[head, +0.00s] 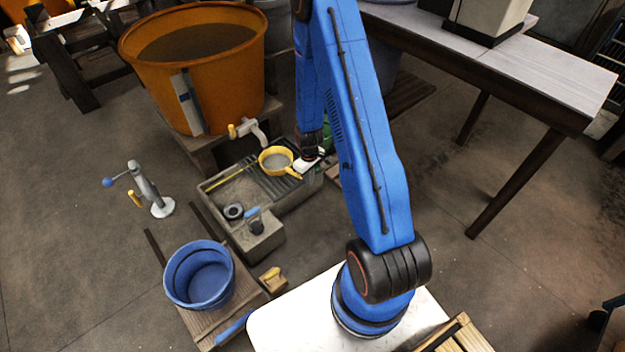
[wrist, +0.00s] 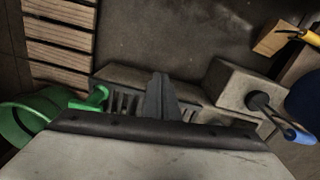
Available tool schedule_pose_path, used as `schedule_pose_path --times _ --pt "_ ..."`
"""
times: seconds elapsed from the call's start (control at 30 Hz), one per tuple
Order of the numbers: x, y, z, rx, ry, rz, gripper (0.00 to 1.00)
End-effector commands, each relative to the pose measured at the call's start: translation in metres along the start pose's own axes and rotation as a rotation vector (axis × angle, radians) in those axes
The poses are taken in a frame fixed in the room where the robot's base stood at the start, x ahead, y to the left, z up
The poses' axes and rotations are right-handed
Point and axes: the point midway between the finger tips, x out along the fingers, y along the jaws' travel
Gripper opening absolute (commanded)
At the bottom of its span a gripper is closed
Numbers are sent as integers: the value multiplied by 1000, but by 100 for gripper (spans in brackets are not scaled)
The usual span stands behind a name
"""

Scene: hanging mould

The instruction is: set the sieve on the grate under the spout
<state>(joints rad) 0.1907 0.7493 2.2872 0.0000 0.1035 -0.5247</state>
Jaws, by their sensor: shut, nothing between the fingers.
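The yellow sieve (head: 277,161) appears to rest level on the dark slatted grate (head: 283,184) of the stone trough, with its handle pointing right toward my gripper. The spout (head: 257,132) on the orange tub is just above and left of the sieve; the sieve looks under or very near its outlet. My gripper (wrist: 160,85) is shut and empty. In the head view it is beside the handle end, with its fingertips mostly hidden. The wrist view shows part of the grate (wrist: 125,103) behind the fingers but no sieve.
The orange tub (head: 205,85) stands behind the trough (head: 218,188). A green can (wrist: 40,115) is close to my gripper. A blue bucket (head: 200,275) stands front left, and a metal stand with a blue knob (head: 150,190) is at left. A table (head: 545,75) is at right.

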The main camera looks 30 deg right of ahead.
Motion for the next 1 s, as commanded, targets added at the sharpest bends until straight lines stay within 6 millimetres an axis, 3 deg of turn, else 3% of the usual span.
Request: schedule_pose_path --times 0.2,0.67,1.0 --pt "0 0 -19 -1 -1 -1 0" --pt "0 0 -25 -1 0 0 0" --pt "0 0 -86 -2 -1 -1 0"
